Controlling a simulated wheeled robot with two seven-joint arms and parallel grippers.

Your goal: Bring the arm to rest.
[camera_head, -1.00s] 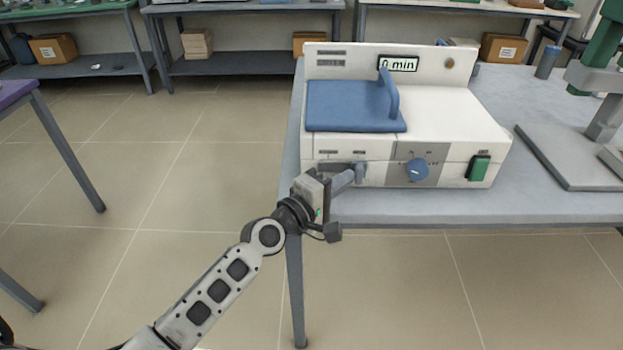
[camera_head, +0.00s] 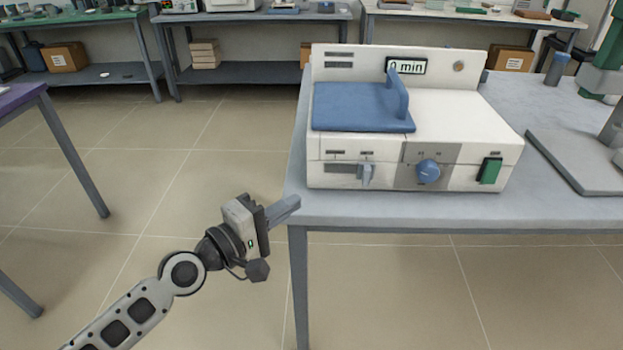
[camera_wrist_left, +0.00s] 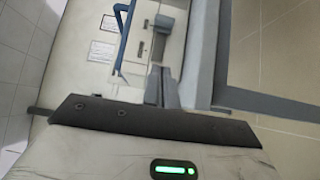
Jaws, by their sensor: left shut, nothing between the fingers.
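My left gripper (camera_head: 284,208) is shut and empty. It hangs in front of the table's left front corner, apart from the furnace. In the left wrist view its shut fingers (camera_wrist_left: 161,88) point toward the furnace front. The muffle furnace (camera_head: 455,117) is a white box with a blue lid (camera_head: 360,107) lying flat on top, a display reading "0 min" (camera_head: 406,66), a blue knob (camera_head: 428,171), a green switch (camera_head: 489,170) and a small grey lever (camera_head: 367,174) on its front. My right gripper is not in view.
The furnace stands on a grey table (camera_head: 420,209). A grey and green device (camera_head: 590,150) stands at its right. A purple-topped table (camera_head: 20,96) is at the far left. Shelves with boxes (camera_head: 64,57) line the back wall. The floor left of the grey table is clear.

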